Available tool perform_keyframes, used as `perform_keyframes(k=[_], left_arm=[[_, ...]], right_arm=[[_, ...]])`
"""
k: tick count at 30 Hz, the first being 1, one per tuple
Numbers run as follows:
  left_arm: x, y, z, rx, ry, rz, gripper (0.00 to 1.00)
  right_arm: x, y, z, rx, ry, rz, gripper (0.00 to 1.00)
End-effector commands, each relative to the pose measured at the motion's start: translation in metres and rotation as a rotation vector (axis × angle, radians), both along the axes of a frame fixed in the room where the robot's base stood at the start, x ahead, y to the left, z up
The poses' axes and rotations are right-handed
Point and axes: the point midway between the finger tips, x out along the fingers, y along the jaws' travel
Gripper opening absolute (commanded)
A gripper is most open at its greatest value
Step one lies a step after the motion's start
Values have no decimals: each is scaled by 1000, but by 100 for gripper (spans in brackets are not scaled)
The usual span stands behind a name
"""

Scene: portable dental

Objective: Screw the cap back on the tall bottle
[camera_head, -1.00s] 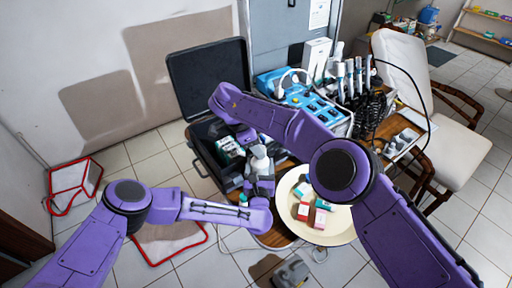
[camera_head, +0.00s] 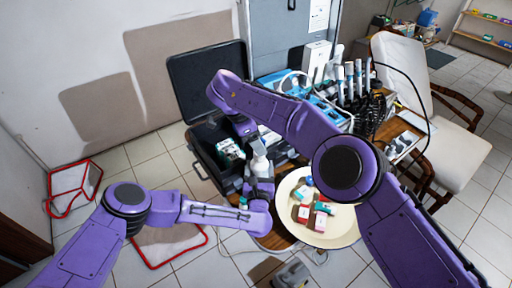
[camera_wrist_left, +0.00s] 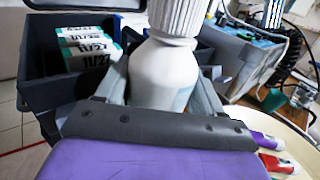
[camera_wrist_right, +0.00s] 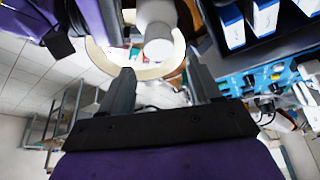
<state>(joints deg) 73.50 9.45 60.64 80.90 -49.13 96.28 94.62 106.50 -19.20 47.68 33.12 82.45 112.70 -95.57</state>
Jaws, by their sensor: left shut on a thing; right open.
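The tall white bottle (camera_head: 259,166) stands upright in my left gripper (camera_head: 258,184), whose fingers are shut on its body, as the left wrist view shows (camera_wrist_left: 160,78). A white ribbed cap (camera_wrist_left: 180,14) sits on the bottle's neck; I cannot tell how tight it is. The cap's top also shows in the right wrist view (camera_wrist_right: 158,47). My right gripper (camera_wrist_right: 160,70) is open and empty, its fingers pointing toward the cap and apart from it. In the head view my right wrist is just above and behind the bottle, and its fingers are hard to make out.
An open black case (camera_head: 206,150) with labelled boxes (camera_wrist_left: 88,48) lies behind the bottle. A cream plate (camera_head: 335,233) with small boxes and tubes is to the right. A blue dental unit (camera_head: 325,112) with handpieces stands at the back right. My right forearm crosses over the table.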

Motion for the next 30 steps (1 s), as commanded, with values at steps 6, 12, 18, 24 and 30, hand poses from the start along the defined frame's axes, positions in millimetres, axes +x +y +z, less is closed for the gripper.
perform_keyframes(k=[6, 12, 18, 24, 30], left_arm=[[0, 0, 0, 0, -1, -1, 0], [0, 0, 0, 0, -1, -1, 0], [0, 0, 0, 0, -1, -1, 0], [0, 0, 0, 0, -1, -1, 0], [0, 0, 0, 0, -1, -1, 0]], right_arm=[[0, 0, 6, 1, 1, 2, 63], [7, -12, 15, 20, -6, -25, 59], [9, -30, 33, 287, 77, -21, 59], [1, -7, 31, 390, 88, 34, 59], [2, -7, 31, 388, 85, 32, 59]])
